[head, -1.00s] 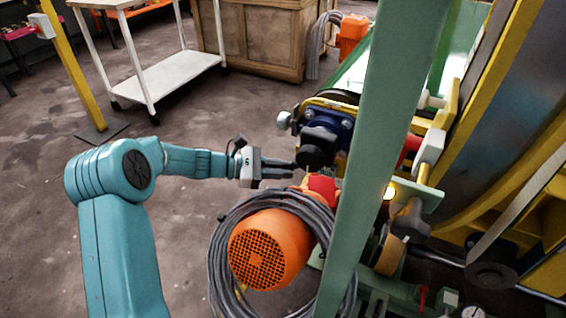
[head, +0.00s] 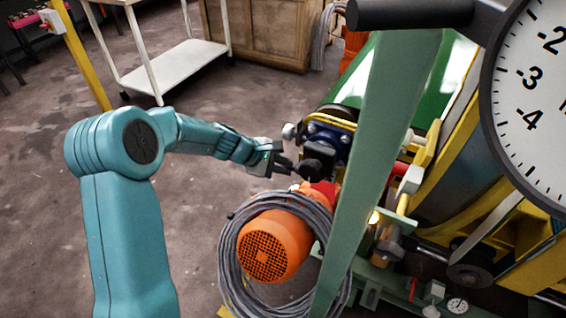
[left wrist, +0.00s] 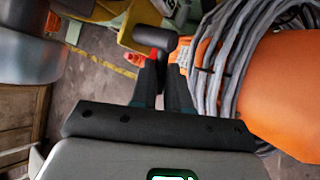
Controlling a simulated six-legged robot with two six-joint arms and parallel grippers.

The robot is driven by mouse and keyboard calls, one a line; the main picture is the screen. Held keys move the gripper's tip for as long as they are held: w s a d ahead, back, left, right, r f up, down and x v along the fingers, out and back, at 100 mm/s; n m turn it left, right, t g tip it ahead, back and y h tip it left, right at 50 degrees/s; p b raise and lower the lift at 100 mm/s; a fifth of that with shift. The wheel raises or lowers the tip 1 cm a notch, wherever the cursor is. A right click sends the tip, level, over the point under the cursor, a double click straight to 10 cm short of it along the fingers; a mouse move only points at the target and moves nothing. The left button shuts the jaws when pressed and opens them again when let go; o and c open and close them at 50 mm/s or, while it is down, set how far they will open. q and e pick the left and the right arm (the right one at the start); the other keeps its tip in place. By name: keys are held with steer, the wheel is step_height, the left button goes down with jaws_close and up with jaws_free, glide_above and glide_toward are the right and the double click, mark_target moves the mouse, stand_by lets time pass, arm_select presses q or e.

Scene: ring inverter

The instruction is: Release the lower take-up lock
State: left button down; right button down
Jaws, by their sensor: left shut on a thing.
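My left gripper (head: 290,167) reaches in from the left to the machine, beside a dark round knob (head: 317,165) below the blue housing (head: 326,138). The left wrist view shows the gripper's two dark fingers (left wrist: 164,82) closed on the stem of a black T-shaped handle (left wrist: 155,37). Its crossbar shows beyond the fingertips. I cannot tell for sure whether this handle is the lower take-up lock. My right gripper is not in view.
An orange motor (head: 274,247) with grey cable coils (head: 230,258) lies just below the gripper. A green post (head: 372,150) crosses in front of the machine. A large dial (head: 535,95) fills the upper right. Open floor lies left, with a white cart (head: 175,66) behind.

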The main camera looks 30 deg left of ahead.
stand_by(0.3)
arm_select(q)
steer(key=c, duration=1.1)
jaws_free()
steer(key=p+v, duration=0.4)
steer(key=v, duration=1.2)
steer(key=shift+r, duration=0.35)
steer(key=shift+s, duration=0.15)
